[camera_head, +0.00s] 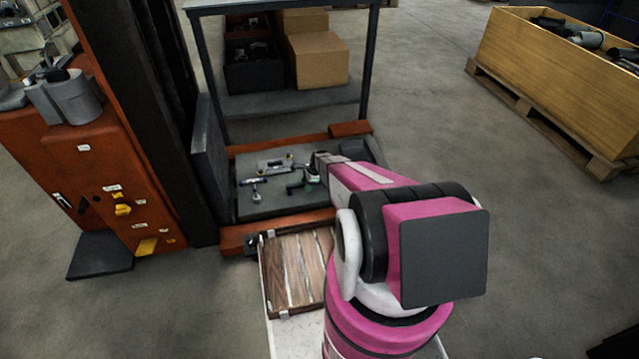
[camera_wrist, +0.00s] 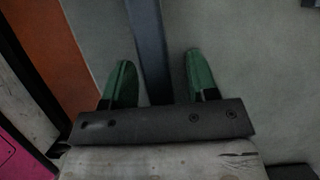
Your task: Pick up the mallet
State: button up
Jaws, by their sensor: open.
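My gripper (camera_head: 310,177) is over the grey work surface, at the right end of a group of small tools. It is open in the wrist view, its two green fingers (camera_wrist: 160,62) apart. A dark blue-grey bar (camera_wrist: 149,40) runs between the fingers from the top of that view; I cannot tell what it is or how far below it lies. In the head view, a small tool with a blue and pale part (camera_head: 254,187) lies to the left, and a grey piece (camera_head: 275,165) lies behind. I cannot tell for certain which is the mallet.
The tools lie on a grey platform (camera_head: 262,211) with an orange frame (camera_head: 238,241). A dark upright panel (camera_head: 209,160) bounds its left side. A shelf with cardboard boxes (camera_head: 318,60) stands behind. A wooden crate (camera_head: 556,70) is at the right, with open floor between.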

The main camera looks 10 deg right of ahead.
aim_at(303, 184)
grip_shut()
jog(key=shift+r, duration=0.1)
jog(key=r, duration=0.4)
jog(key=shift+s+a+r, duration=0.25)
jog(key=shift+s+r, duration=0.05)
jog(key=shift+r, duration=0.05)
jog(key=s+a+r, duration=0.6)
jog(key=a, duration=0.3)
jog(key=shift+r, duration=0.15)
jog(key=shift+a, duration=0.1)
jog(key=c, duration=0.8)
grip_release()
grip_shut()
